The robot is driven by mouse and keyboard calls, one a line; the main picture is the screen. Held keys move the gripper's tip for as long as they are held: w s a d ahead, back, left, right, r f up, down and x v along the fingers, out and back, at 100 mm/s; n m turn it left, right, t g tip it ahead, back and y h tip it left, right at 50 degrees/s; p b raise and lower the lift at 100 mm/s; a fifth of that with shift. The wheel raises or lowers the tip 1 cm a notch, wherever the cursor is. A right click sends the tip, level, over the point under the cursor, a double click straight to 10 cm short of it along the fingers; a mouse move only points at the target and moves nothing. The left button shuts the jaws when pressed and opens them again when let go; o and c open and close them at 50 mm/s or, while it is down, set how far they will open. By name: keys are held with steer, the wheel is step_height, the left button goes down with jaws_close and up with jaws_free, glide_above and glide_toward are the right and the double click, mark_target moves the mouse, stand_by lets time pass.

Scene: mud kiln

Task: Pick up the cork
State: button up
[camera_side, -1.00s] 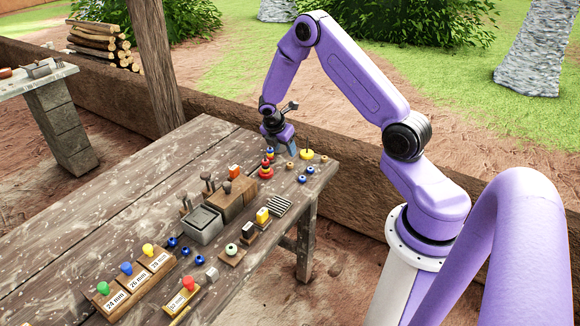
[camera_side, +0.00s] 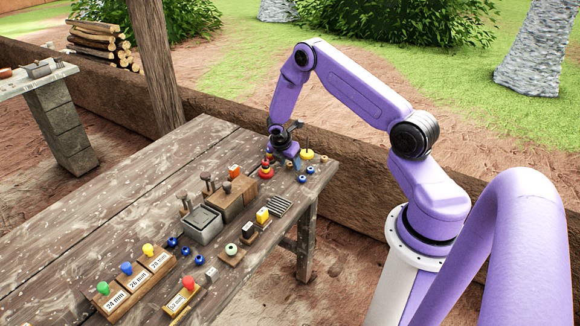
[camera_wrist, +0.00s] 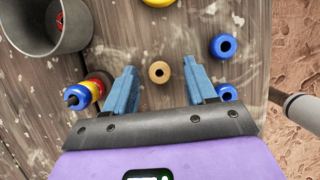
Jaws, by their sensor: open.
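A small tan round piece with a dark centre (camera_wrist: 159,72) lies on the wooden table; it looks like the cork. In the wrist view it sits between the two blue fingers of my gripper (camera_wrist: 160,67), near their tips and touching neither. In the side view my gripper (camera_side: 287,160) is low over the table's far right end, pointing down. It is open and empty. There its fingers largely hide the tan piece.
Blue rings (camera_wrist: 223,46) lie right of the fingers. A stack of coloured rings (camera_wrist: 98,85) stands close by the left finger, with a grey cup (camera_wrist: 60,28) beyond. A yellow piece (camera_side: 306,154) lies nearby.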

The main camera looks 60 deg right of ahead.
mark_target(289, 165)
jaws_close()
steer(key=shift+r, duration=0.1)
steer(key=shift+r, duration=0.4)
step_height(289, 165, up, 2)
steer(key=shift+w+r, duration=0.1)
steer(key=shift+r, duration=0.1)
steer(key=s+a+r, duration=0.6)
steer(key=s+r, duration=0.3)
steer(key=s, duration=0.3)
steer(key=shift+s+a+r, duration=0.25)
steer(key=shift+a+r, duration=0.05)
